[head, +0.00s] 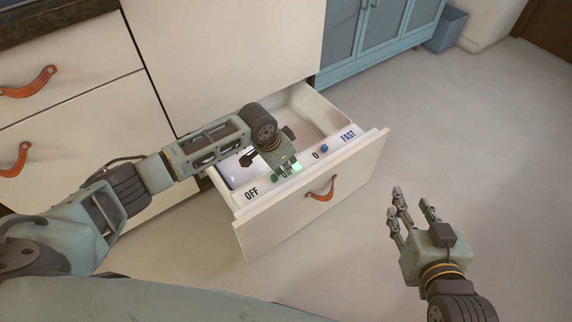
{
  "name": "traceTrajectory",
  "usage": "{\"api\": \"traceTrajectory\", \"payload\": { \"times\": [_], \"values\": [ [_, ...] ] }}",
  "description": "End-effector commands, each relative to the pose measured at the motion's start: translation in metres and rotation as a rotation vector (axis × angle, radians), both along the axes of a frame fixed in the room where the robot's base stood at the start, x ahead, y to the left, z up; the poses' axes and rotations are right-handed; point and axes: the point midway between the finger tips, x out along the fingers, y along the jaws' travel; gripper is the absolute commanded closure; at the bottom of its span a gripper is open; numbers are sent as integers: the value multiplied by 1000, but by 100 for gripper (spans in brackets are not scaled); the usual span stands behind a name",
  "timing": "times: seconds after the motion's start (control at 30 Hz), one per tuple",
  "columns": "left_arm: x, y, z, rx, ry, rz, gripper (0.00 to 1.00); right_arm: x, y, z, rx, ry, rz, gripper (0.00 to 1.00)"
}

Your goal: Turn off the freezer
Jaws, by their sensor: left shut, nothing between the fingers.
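The freezer drawer (345,178) is pulled open, with a control strip along the top of its front. The strip has an "OFF" label (251,195) at the left, a small green knob (275,178), a partly hidden label beside it, a lit green spot (297,167), a blue knob (324,148) and a "FAST" label (348,135). My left gripper (288,164) is shut and empty, over the strip just right of the green knob. Whether it touches the knob I cannot tell. My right gripper (411,203) is open and empty, over the floor right of the drawer.
An orange leather pull (320,190) hangs on the drawer front. Cream cabinet drawers (85,140) with similar pulls stand at the left. A blue cabinet (375,40) and a grey-blue bin (447,30) stand at the back. The floor at the right is clear.

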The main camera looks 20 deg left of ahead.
Motion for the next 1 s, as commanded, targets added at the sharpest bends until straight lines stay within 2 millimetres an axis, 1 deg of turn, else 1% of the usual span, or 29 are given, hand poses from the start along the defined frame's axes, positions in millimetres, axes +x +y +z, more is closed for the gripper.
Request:
{"api": "traceTrajectory", "payload": {
  "times": [0.17, 0.37, 0.57, 0.7, 0.9, 1.0],
  "values": [
    [-1, 1, 1, 0, 0, 0, 100, -1, 0, -1, -2, 11, 0, 60],
    [-7, 6, 2, 1, 2, 1, 100, -27, -12, -30, -47, 199, -15, 60],
    [-14, 11, 2, -1, 1, 1, 100, -64, -26, -60, -95, 416, -30, 60],
    [-20, 16, 2, 0, 3, 2, 100, -95, -37, -76, -127, 569, -42, 60],
    [-26, 21, 1, 0, 1, 1, 100, -138, -49, -89, -165, 755, -56, 60],
    [-28, 22, 1, 1, 2, 1, 100, -150, -53, -92, -175, 809, -60, 60]
  ]
}}
